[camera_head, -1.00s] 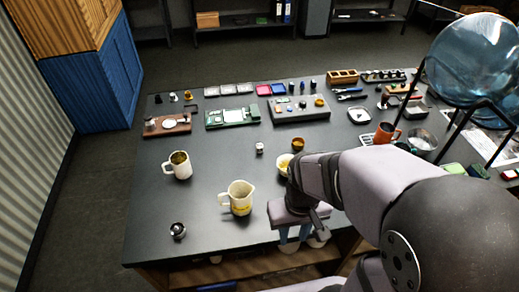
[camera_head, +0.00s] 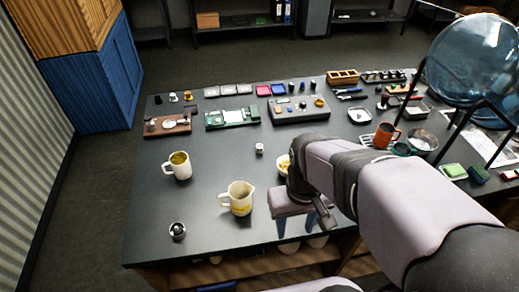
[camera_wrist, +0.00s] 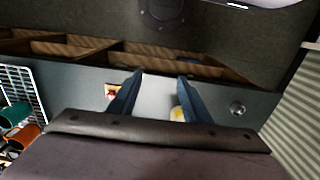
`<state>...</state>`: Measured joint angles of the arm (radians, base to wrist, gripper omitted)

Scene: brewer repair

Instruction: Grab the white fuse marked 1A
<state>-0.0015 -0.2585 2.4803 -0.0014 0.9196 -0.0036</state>
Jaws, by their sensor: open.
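I cannot make out any fuse marked 1A; the markings on the small parts are too small to read. My gripper (camera_head: 296,226) is low over the front edge of the dark table (camera_head: 215,205), right of a cream pitcher (camera_head: 240,199). In the wrist view my gripper (camera_wrist: 160,76) shows two blue fingers spread apart, with a pale patch between them that I cannot identify. No fuse is visible in the fingers. A small whitish part (camera_head: 259,148) stands alone mid-table, but I cannot tell what it is.
A cream mug (camera_head: 178,165) and a small metal pot (camera_head: 177,230) stand at the left. A green circuit board (camera_head: 232,117) and a grey panel (camera_head: 299,109) with small parts lie behind. A bowl (camera_head: 283,163) is partly hidden by my arm.

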